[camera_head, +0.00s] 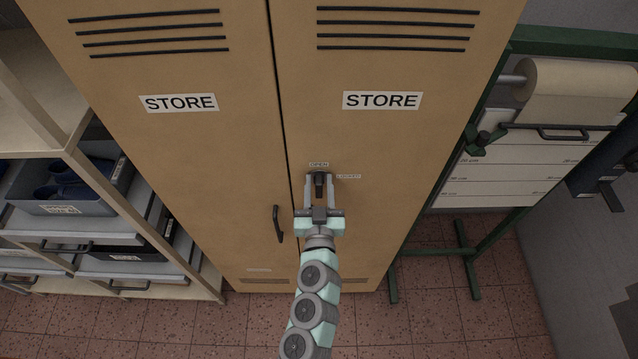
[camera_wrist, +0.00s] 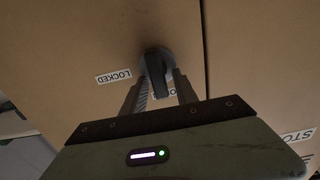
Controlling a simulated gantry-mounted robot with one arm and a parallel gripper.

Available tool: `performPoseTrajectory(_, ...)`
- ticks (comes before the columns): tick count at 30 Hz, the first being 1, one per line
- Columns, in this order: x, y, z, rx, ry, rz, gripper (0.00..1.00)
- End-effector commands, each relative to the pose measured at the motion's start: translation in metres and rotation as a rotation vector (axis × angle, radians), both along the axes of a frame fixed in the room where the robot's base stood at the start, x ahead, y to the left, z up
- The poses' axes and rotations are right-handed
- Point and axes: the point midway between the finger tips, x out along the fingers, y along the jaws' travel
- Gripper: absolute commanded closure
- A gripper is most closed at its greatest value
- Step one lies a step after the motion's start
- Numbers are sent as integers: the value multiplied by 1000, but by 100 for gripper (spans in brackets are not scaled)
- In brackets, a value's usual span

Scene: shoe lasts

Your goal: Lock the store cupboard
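The store cupboard (camera_head: 215,130) is tan, with two closed doors marked STORE. A dark turn knob (camera_head: 319,181) sits on the right door, near the gap between the doors. It also shows in the wrist view (camera_wrist: 155,66). An OPEN label (camera_head: 319,164) is above the knob and a LOCKED label (camera_head: 348,176) is to its right; LOCKED also shows in the wrist view (camera_wrist: 114,76). The knob's grip points toward OPEN. My gripper (camera_head: 319,186) is at the knob with one finger on each side. A gap shows beside the grip, so the fingers look open around it.
A dark door handle (camera_head: 277,224) is on the left door, left of my gripper. Shelves with grey bins (camera_head: 75,190) stand at the left. A green frame with a paper roll (camera_head: 575,90) stands at the right. The tiled floor (camera_head: 440,320) in front is clear.

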Motion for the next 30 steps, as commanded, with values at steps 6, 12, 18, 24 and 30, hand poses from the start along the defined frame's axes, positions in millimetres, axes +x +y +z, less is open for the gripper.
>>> performPoseTrajectory(6,0,0,0,0,0,0,84)
performPoseTrajectory(12,0,0,0,0,0,0,100)
performPoseTrajectory(18,0,0,0,0,0,0,100)
performPoseTrajectory(24,0,0,0,2,0,0,100)
performPoseTrajectory(30,0,-1,-1,40,-1,0,100)
